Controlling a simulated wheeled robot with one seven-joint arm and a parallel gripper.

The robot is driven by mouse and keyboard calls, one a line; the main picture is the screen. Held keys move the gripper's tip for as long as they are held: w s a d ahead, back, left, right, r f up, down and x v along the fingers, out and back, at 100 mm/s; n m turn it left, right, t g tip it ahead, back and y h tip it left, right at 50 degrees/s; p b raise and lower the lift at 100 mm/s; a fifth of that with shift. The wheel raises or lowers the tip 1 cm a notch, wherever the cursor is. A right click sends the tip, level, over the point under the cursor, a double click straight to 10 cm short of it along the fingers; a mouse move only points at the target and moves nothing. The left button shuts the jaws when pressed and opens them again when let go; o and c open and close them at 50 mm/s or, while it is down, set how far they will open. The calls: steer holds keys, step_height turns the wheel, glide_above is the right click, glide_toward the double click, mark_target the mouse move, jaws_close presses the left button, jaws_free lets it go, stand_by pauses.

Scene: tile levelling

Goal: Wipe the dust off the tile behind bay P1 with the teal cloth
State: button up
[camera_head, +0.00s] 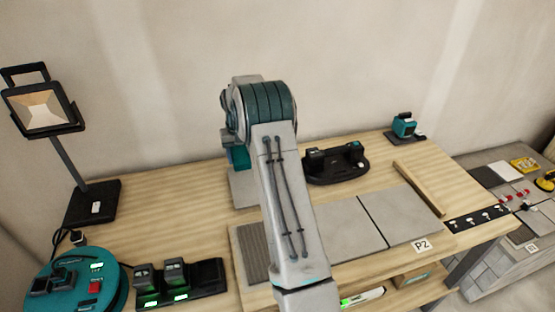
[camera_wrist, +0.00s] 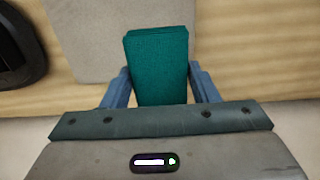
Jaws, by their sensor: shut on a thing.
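My gripper (camera_wrist: 161,88) is shut on the teal cloth (camera_wrist: 157,62), a thick folded block between its blue fingers. In the head view the cloth (camera_head: 238,157) shows as a small teal patch left of my wrist; my arm hides the fingers. A loose grey tile (camera_head: 243,190) lies on the bench below it, partly covered by my arm. In the wrist view the cloth overlaps the edge of this tile (camera_wrist: 92,38). I cannot tell whether cloth and tile touch, and no dust is clear. The P1 label is not visible.
Laid grey tiles (camera_head: 350,228) run along the bench front, with a P2 label (camera_head: 421,246) at right. A black holder (camera_head: 336,163) stands right of my arm, near a wooden strip (camera_head: 420,188). A lamp (camera_head: 92,200), charger (camera_head: 180,284) and teal round device (camera_head: 75,283) are left.

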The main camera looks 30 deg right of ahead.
steer(key=shift+r+p, duration=0.6)
steer(key=shift+r, duration=0.65)
